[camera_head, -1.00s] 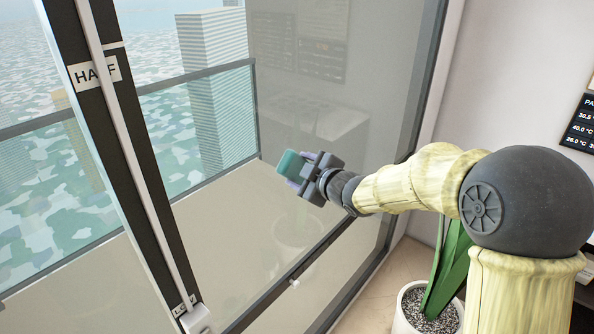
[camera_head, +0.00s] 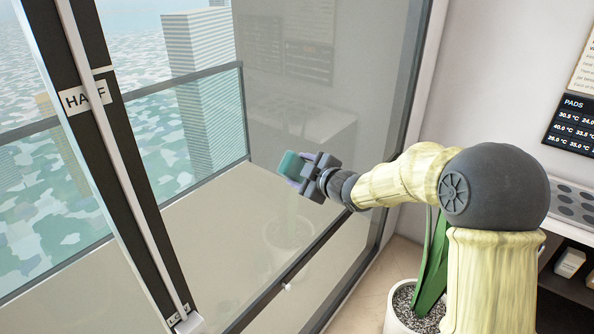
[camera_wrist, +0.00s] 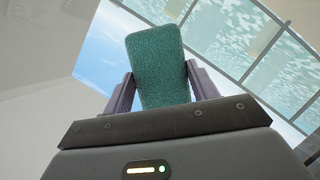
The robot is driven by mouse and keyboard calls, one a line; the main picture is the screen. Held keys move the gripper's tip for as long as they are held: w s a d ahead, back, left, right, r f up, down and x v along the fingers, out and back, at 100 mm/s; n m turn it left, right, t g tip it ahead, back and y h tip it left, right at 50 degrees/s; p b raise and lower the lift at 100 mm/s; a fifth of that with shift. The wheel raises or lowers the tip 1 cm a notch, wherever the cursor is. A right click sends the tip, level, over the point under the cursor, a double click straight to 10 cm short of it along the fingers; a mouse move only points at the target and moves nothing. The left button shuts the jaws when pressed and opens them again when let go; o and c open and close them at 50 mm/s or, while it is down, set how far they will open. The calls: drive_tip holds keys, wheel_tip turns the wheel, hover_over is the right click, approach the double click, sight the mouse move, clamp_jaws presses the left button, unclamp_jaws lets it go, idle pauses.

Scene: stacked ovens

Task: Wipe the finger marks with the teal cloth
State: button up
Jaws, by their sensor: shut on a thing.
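My gripper (camera_head: 309,170) is shut on the teal cloth (camera_head: 291,164), a small folded pad that sticks out past the fingertips. In the wrist view the teal cloth (camera_wrist: 156,62) sits between the two purple-grey fingers (camera_wrist: 158,88). The window pane (camera_head: 330,110) is a large glass sheet with faint reflections. The cloth is in front of the pane; I cannot tell whether it touches the glass. I cannot make out any finger marks on the glass.
A dark window post with a HALF label (camera_head: 86,97) stands at the left. A potted plant (camera_head: 432,265) in a white pot stands below my arm. At the right are a dark PADS board (camera_head: 574,125) and a shelf unit (camera_head: 570,205).

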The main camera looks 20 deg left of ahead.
drive_tip(key=shift+w, duration=0.2)
drive_tip(key=w, duration=0.1)
drive_tip(key=w+d+p, duration=0.1)
drive_tip(key=w+p, duration=0.1)
drive_tip(key=shift+w+d, duration=0.2)
drive_tip(key=shift+d, duration=0.1)
idle(0.4)
drive_tip(key=shift+a, duration=0.1)
drive_tip(key=s+b, duration=0.1)
drive_tip(key=s+a+b, duration=0.1)
drive_tip(key=s, duration=0.1)
drive_tip(key=shift+s+a+b, duration=0.15)
drive_tip(key=shift+s+b, duration=0.1)
drive_tip(key=shift+b, duration=0.1)
idle(0.4)
